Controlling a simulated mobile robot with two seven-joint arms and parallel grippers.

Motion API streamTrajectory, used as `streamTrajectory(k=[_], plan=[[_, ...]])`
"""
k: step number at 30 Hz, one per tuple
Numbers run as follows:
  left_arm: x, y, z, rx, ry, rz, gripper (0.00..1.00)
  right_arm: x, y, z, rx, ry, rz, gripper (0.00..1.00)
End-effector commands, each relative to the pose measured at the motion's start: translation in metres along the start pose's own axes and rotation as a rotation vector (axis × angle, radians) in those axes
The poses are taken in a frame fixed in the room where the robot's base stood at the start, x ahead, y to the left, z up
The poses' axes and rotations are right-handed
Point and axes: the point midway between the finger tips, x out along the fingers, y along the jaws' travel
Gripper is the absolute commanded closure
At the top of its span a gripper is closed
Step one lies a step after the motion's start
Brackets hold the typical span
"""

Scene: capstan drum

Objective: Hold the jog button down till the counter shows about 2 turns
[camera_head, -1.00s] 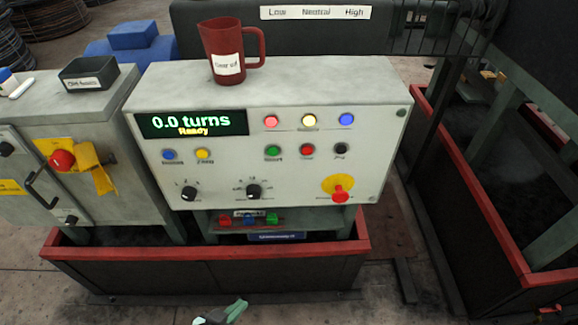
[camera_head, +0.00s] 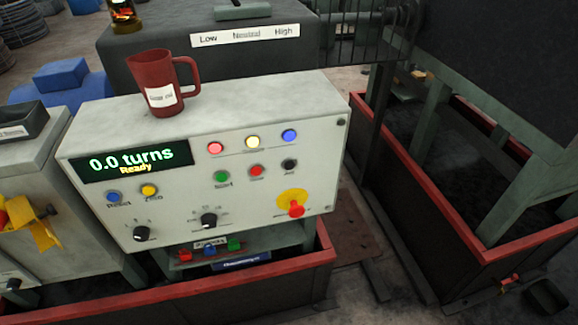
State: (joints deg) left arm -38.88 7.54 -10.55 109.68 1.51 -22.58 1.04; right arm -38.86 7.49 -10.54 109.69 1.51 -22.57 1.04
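The control panel (camera_head: 255,190) is a pale box front with a black display, the counter (camera_head: 130,160). The counter reads "0.0 turns" in green, with "Ready" in yellow below. A small black button (camera_head: 289,165), whose label looks like "Jog", sits at the right end of the row with the green Start button (camera_head: 222,177) and a red button (camera_head: 256,171). Nothing touches the black button. Neither of my grippers is in view.
A red mug (camera_head: 160,85) stands on the panel box's top. A red emergency-stop knob (camera_head: 296,209) on a yellow disc juts out below the black button. Two black rotary knobs sit lower left. A red-rimmed tray (camera_head: 230,280) lies below. The space before the panel is clear.

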Motion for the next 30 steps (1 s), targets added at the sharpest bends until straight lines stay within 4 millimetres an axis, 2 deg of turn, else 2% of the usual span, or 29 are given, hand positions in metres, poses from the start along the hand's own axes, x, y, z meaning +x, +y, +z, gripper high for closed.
streamTrajectory(k=[5, 25, 30], plan=[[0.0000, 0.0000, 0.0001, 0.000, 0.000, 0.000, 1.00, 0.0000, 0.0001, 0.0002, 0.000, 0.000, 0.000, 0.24], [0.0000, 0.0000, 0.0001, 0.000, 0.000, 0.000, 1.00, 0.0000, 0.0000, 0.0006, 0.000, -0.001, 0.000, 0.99], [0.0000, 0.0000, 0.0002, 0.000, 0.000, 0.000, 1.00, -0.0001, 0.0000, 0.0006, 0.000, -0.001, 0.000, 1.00]])
